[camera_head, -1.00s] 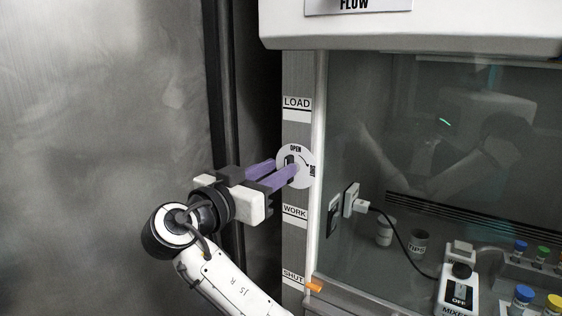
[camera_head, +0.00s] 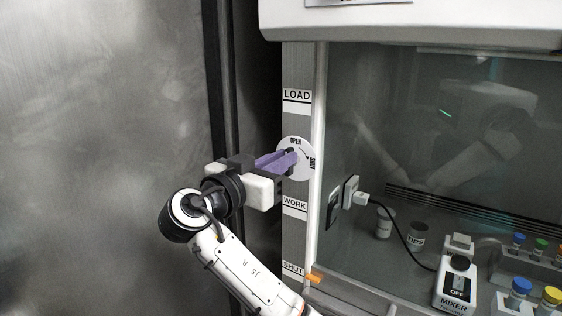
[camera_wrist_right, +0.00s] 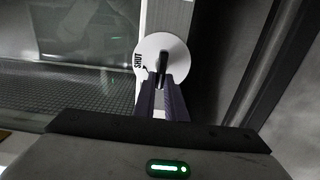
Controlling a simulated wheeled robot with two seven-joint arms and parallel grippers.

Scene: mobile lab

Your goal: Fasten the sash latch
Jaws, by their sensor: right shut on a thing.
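The sash latch is a dark knob on a white round dial (camera_head: 303,172) fixed to the grey post at the left side of the hood. The dial is marked OPEN at its top, with an arc and another mark at its right. My right gripper (camera_head: 291,158) reaches it from the left, its purple fingers shut on the latch knob. In the right wrist view the dark knob (camera_wrist_right: 162,66) stands between the fingertips (camera_wrist_right: 162,82), and the dial (camera_wrist_right: 178,50) shows SHUT at its left. The fingers hide part of the knob. My left gripper is not in view.
The post bears LOAD, WORK and SHUT labels, with an orange pointer (camera_head: 314,279) by SHUT. The glass sash (camera_head: 420,120) is right of the post. Behind it are a plug with a cable, a mixer (camera_head: 457,287), cups and capped vials. A metal wall (camera_head: 100,150) is at left.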

